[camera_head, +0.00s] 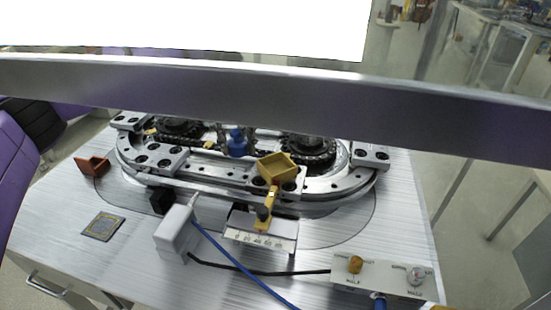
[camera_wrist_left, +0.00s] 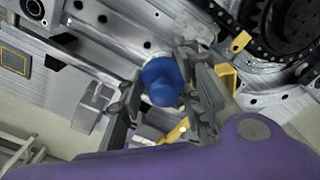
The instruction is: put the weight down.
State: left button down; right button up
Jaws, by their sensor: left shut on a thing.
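The weight, a blue knobbed piece (camera_wrist_left: 162,82), is between the fingers of my left gripper (camera_wrist_left: 158,88) in the left wrist view. The gripper is shut on it, with one grey finger on each side. In the head view the blue weight (camera_head: 237,143) shows upright over the back middle of the ring track (camera_head: 205,172). The gripper is hard to make out there. A dark square pad with a yellow border (camera_head: 103,226) lies bare on the table at the left. My right gripper is not in view.
A yellow tray (camera_head: 277,168) stands on the track's front. A white box (camera_head: 176,232), a scale plate (camera_head: 262,232), a knob panel (camera_head: 382,276) and cables (camera_head: 240,266) take up the front. An orange-brown piece (camera_head: 92,165) lies at left. A metal bar (camera_head: 270,95) crosses the view.

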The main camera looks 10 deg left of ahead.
pick_arm(q)
send_over(275, 172)
jog(key=shift+w+a, duration=0.2)
jog(key=shift+a, duration=0.15)
jog(key=f, duration=0.3)
jog(key=shift+d+b, duration=0.35)
jog(key=shift+s+f, duration=0.3)
jog(key=shift+f, duration=0.05)
jog(key=shift+s+f+p, duration=0.1)
jog(key=shift+f+p, duration=0.2)
jog(key=shift+p, duration=0.1)
jog(key=shift+s+f, duration=0.1)
jog(key=shift+f, duration=0.2)
jog(key=c, duration=1.4)
grip_release()
jog(key=shift+c, duration=0.2)
jog(key=shift+o, duration=0.9)
jog(key=shift+d+f, duration=0.1)
jog(key=shift+w+f, duration=0.2)
jog(key=shift+w, duration=0.15)
jog(key=shift+r, duration=0.1)
